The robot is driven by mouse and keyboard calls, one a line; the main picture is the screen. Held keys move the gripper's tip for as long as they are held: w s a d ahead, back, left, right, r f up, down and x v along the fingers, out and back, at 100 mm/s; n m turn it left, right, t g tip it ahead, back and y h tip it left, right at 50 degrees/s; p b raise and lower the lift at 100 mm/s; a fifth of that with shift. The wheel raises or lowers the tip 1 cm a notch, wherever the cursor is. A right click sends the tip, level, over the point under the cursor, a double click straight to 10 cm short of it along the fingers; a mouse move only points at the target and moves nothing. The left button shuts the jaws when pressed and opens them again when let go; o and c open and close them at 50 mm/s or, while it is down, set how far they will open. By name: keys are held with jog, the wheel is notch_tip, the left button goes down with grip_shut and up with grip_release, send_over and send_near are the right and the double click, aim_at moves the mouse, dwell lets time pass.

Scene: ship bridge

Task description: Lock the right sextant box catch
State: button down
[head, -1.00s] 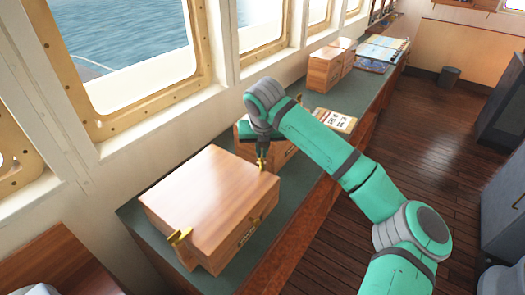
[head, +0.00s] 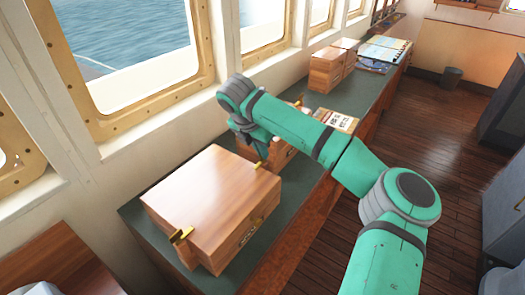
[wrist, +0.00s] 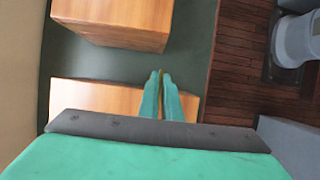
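The sextant box (head: 205,195) is a closed wooden box at the near end of the counter. Its left brass catch (head: 181,236) sticks out from the near side. Its right brass catch (head: 263,164) is at the far right side, directly below my gripper (head: 260,154). In the wrist view the box (wrist: 85,94) lies under my gripper (wrist: 161,76). The two green fingers are close together, with a thin brass strip between their tips, so they look shut on the right catch. The fingers partly hide this catch.
A second wooden box (head: 282,152) stands just behind, with a narrow gap to the sextant box; it also shows in the wrist view (wrist: 120,18). A white card (head: 338,121) and further boxes (head: 330,70) stand along the green counter (head: 150,232). Windows line the left wall.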

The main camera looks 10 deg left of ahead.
dwell(0.5)
jog(key=c, duration=2)
grip_release()
jog(key=v, duration=1)
jog(key=shift+s+a+r, duration=0.1)
jog(key=shift+s+r, duration=0.15)
jog(key=shift+r, duration=0.1)
jog(key=shift+w, duration=0.1)
